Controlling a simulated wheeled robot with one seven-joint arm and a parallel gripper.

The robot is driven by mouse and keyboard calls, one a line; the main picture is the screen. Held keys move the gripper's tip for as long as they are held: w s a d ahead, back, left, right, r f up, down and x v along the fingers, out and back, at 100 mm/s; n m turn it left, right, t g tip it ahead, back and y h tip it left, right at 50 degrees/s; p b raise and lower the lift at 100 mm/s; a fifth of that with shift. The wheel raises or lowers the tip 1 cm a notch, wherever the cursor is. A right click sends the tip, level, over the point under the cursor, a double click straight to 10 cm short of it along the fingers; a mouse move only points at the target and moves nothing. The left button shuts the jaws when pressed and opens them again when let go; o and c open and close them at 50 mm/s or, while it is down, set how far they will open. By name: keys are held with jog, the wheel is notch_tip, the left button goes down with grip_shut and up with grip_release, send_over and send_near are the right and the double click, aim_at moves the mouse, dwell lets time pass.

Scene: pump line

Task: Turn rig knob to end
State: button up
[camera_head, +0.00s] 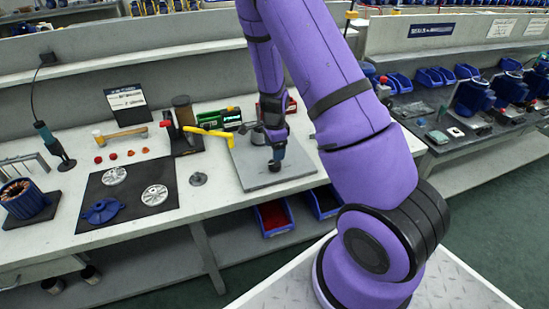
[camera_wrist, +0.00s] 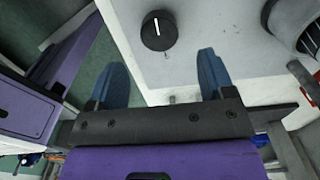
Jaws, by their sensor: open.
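The rig knob (camera_wrist: 158,31) is round and black with a white pointer line, on a light grey plate. In the wrist view the line runs nearly straight up and down. My gripper (camera_wrist: 165,75) is open, its two blue fingers spread apart and empty. The knob lies beyond the fingertips, between their lines, and no finger touches it. In the head view my gripper (camera_head: 276,163) is over the grey rig plate (camera_head: 262,179) on the bench, and the knob is hard to make out there.
A dark mat (camera_head: 95,207) with metal discs and a blue flanged part (camera_head: 102,211) lies left of the rig.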

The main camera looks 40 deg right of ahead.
jog(key=shift+r, duration=2.15)
notch_tip(320, 180, up, 13)
jog(key=n+t+y, duration=0.1)
jog(key=n+y, duration=0.1)
jog(key=n, duration=0.3)
send_over(274, 163)
jog(key=s+a, duration=0.2)
jog(key=a, duration=0.4)
jog(key=s+a+r+n+t, duration=0.1)
jog(key=s+a+r+n, duration=0.3)
jog(key=r, duration=0.5)
jog(key=s+a+r+n+t+h, duration=0.1)
jog(key=s+r+n, duration=0.5)
jog(key=s, duration=0.4)
jog(key=s+a+r+n+t+h, duration=0.1)
jog(key=s+a+r+n+t, duration=0.1)
jog(key=s+r+n, duration=0.4)
jog(key=s+r, duration=0.1)
jog(key=s, duration=0.3)
jog(key=shift+s, duration=0.3)
